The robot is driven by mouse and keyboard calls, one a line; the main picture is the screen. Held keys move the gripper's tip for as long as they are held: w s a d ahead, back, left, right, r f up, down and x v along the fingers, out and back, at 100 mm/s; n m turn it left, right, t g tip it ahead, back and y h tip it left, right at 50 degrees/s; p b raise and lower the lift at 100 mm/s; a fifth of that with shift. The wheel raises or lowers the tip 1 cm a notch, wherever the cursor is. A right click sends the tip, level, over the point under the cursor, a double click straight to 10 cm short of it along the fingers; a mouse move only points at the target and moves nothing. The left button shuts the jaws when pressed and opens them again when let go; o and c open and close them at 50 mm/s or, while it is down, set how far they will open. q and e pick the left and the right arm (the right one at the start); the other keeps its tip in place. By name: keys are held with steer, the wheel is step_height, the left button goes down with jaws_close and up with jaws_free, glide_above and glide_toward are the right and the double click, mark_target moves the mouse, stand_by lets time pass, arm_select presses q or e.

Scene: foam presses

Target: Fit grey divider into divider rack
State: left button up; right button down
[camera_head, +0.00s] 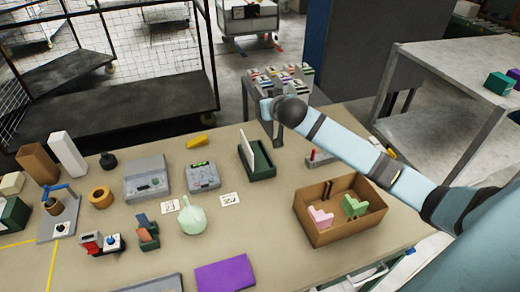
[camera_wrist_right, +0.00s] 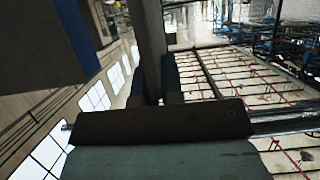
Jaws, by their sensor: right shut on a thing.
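My right gripper (camera_head: 272,112) is raised above the back edge of the table and is shut on a grey piece, apparently the grey divider. In the right wrist view the grey divider (camera_wrist_right: 152,45) is a long, flat strip between the fingers (camera_wrist_right: 157,88). In the head view only a short grey part (camera_head: 278,136) shows below the gripper; the arm hides the rest. The dark green divider rack (camera_head: 264,174) stands on the table, nearer and left of the gripper, apart from it. A whitish panel (camera_head: 247,150) stands upright in it. My left gripper is not in view.
A cardboard box (camera_head: 325,237) with pink and green pieces stands right of the rack. Grey devices (camera_head: 147,180) and a pale green flask (camera_head: 192,217) are to its left. A purple panel (camera_head: 225,274) lies in front. A bin of coloured pieces (camera_head: 280,80) stands behind the table.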

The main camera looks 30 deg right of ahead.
mark_target(269, 133)
steer(key=f, duration=0.4)
steer(key=w+d+f+p, duration=0.1)
steer(key=f, duration=0.4)
steer(key=w+d+f+p, duration=0.1)
steer(key=f, duration=0.3)
steer(key=shift+f, duration=0.35)
step_height(269, 133, down, 5)
steer(key=shift+s+a+f, duration=0.1)
steer(key=c, duration=1.4)
jaws_free()
steer(key=shift+o, duration=0.7)
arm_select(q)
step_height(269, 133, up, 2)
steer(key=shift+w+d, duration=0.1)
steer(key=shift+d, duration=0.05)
